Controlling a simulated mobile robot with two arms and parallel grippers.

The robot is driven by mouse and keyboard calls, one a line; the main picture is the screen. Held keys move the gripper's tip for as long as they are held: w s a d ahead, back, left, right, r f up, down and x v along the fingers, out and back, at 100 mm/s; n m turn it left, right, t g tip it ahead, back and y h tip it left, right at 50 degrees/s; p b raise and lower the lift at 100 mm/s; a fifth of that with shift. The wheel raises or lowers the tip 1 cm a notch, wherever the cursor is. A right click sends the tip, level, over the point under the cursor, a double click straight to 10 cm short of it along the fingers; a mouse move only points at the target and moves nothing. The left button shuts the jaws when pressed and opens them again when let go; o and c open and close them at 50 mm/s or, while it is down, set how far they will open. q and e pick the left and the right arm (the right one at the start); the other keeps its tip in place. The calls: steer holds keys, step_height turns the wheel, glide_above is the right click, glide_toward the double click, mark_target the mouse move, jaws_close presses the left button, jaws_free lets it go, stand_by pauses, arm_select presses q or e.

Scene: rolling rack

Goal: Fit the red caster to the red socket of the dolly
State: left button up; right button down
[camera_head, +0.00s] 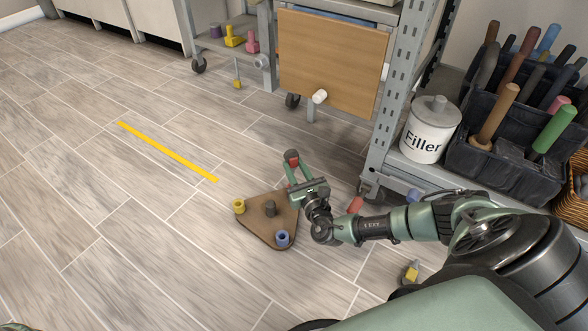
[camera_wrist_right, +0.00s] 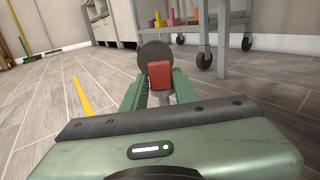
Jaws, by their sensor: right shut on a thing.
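The dolly (camera_head: 262,230) is a brown triangular board flat on the floor. It has a yellow socket (camera_head: 239,206) at its left corner, a blue socket (camera_head: 282,239) at its near corner and a dark post (camera_head: 270,208) in the middle. My right gripper (camera_head: 291,172) is over the dolly's far right corner and hides it; I see no red socket. It is shut on the red caster (camera_head: 292,157). In the right wrist view, the caster's red body (camera_wrist_right: 161,75) is between the fingers, with a dark round wheel behind it and a grey stem below. My left gripper is not in view.
A red piece (camera_head: 355,205) and a blue piece (camera_head: 414,195) lie near my right arm. A yellow-and-grey piece (camera_head: 411,272) is on the floor near my body. A rolling rack (camera_head: 380,145) stands behind on the right. Floor left of the dolly is clear, with yellow tape (camera_head: 166,151).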

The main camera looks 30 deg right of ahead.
steer(key=shift+a+r, duration=0.1)
steer(key=shift+r, duration=0.05)
step_height(320, 180, down, 6)
steer(key=b, duration=0.4)
steer(key=shift+r, duration=0.2)
steer(key=shift+f+b, duration=0.1)
steer(key=shift+b, duration=0.2)
steer(key=shift+f+b, duration=0.95)
steer(key=shift+f, duration=0.2)
steer(key=shift+f+b, duration=0.3)
steer(key=shift+f, duration=0.05)
steer(key=shift+f+b, duration=0.55)
steer(key=shift+f, duration=0.2)
steer(key=c, duration=1)
jaws_free()
